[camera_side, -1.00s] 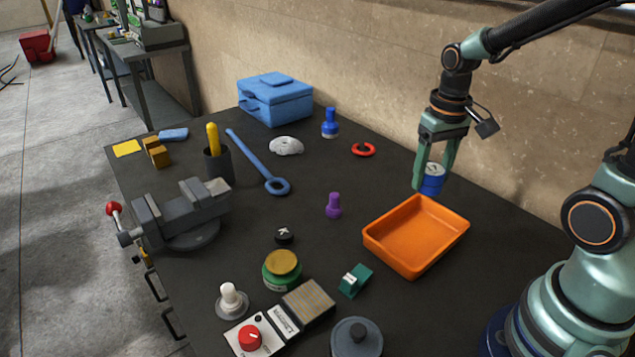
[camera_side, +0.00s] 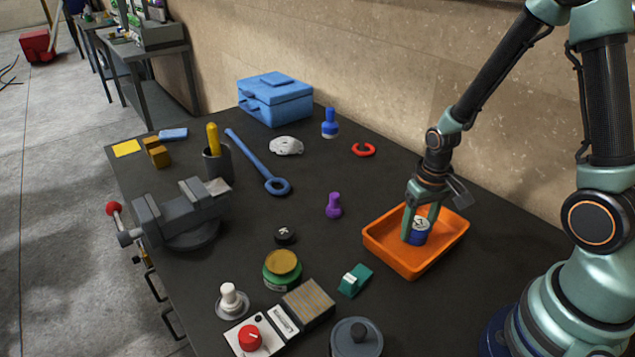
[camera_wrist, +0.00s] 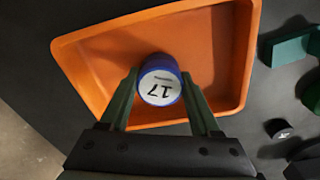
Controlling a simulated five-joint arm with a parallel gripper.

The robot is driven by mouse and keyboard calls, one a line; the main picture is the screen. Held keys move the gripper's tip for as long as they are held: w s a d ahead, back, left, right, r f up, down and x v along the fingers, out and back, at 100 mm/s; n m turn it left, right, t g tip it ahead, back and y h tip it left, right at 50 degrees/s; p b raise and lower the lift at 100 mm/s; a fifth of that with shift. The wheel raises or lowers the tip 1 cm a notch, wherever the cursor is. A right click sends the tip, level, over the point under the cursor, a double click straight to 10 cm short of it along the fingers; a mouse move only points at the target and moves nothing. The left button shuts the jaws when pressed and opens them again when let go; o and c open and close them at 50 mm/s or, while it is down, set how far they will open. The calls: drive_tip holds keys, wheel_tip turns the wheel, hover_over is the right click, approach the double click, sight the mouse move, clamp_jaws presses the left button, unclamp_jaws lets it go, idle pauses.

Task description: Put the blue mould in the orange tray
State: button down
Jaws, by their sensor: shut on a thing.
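The blue mould (camera_side: 417,234) is a short blue cylinder with a pale top. The orange tray (camera_side: 452,245) is shallow with raised walls. The mould is inside the tray's outline, low between its walls. I cannot tell whether it touches the tray floor. The tray also fills much of the wrist view (camera_wrist: 225,45).
A green block (camera_side: 355,281) lies just left of the tray, with a green-and-gold jar (camera_side: 282,269) beyond it. A purple piece (camera_side: 333,206) and a red ring (camera_side: 363,150) stand further back. The wall runs behind the tray; dark tabletop surrounds it.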

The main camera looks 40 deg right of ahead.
drive_tip(key=shift+f, duration=0.1)
drive_tip(key=shift+c, duration=0.6)
unclamp_jaws()
drive_tip(key=shift+f, duration=0.1)
wheel_tip(320, 180, up, 12)
drive_tip(key=r, duration=0.1)
wheel_tip(320, 180, up, 11)
drive_tip(key=n+t, duration=0.3)
drive_tip(key=t, duration=0.2)
hover_over(419, 224)
drive_tip(key=s+a, duration=0.2)
drive_tip(key=a, duration=0.5)
drive_tip(key=shift+d, duration=0.1)
